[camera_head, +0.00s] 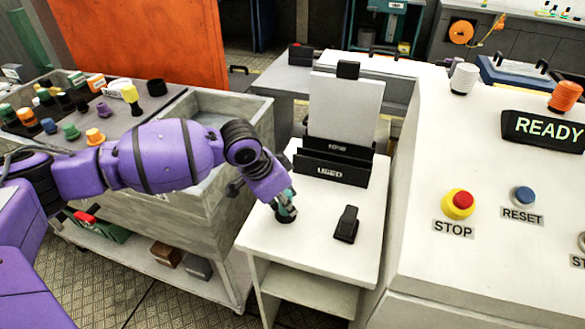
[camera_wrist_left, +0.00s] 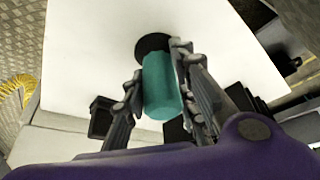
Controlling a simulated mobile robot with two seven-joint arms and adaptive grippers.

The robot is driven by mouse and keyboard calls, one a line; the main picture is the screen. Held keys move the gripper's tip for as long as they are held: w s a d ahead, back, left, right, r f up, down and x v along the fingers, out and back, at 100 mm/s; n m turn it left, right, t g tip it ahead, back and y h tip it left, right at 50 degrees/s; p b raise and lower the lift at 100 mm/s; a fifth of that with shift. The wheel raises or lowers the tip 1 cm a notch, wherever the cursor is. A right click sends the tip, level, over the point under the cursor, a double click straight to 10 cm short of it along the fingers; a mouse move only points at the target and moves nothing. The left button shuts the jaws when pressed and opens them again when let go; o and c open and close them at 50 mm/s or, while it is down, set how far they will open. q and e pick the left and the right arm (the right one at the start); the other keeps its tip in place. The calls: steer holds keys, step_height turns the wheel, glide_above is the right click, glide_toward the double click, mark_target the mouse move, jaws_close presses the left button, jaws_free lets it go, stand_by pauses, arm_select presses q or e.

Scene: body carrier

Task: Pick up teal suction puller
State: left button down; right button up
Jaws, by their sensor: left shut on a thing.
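The teal suction puller (camera_wrist_left: 162,86) is between the fingers of my left gripper (camera_wrist_left: 160,95) in the left wrist view, with its dark round cup (camera_wrist_left: 152,44) at the white table top. In the head view the puller (camera_head: 287,205) shows partly below my purple left arm, near the table's left edge. My left gripper (camera_head: 284,203) is shut on it. The cup looks to be at or just above the surface; I cannot tell which. My right gripper is in neither view.
The white table (camera_head: 315,235) also carries a black object (camera_head: 346,224) to the right and a black holder marked USED (camera_head: 330,172) behind. A white console (camera_head: 480,270) with STOP and RESET buttons stands at right. A grey sink bench (camera_head: 215,190) with several coloured knobs is at left.

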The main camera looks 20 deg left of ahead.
mark_target(286, 194)
arm_select(q)
steer(key=shift+r, duration=0.15)
steer(key=shift+r, duration=0.3)
step_height(286, 194, up, 2)
steer(key=shift+r, duration=0.1)
steer(key=s+d+r+p, duration=0.1)
steer(key=s+d+r, duration=0.6)
steer(key=s+r, duration=0.3)
steer(key=shift+s+p, duration=0.35)
steer(key=shift+s, duration=0.65)
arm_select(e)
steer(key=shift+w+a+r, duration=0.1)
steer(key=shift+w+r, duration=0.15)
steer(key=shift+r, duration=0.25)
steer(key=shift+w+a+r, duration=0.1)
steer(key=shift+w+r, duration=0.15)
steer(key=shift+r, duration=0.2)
arm_select(q)
steer(key=shift+d, duration=0.1)
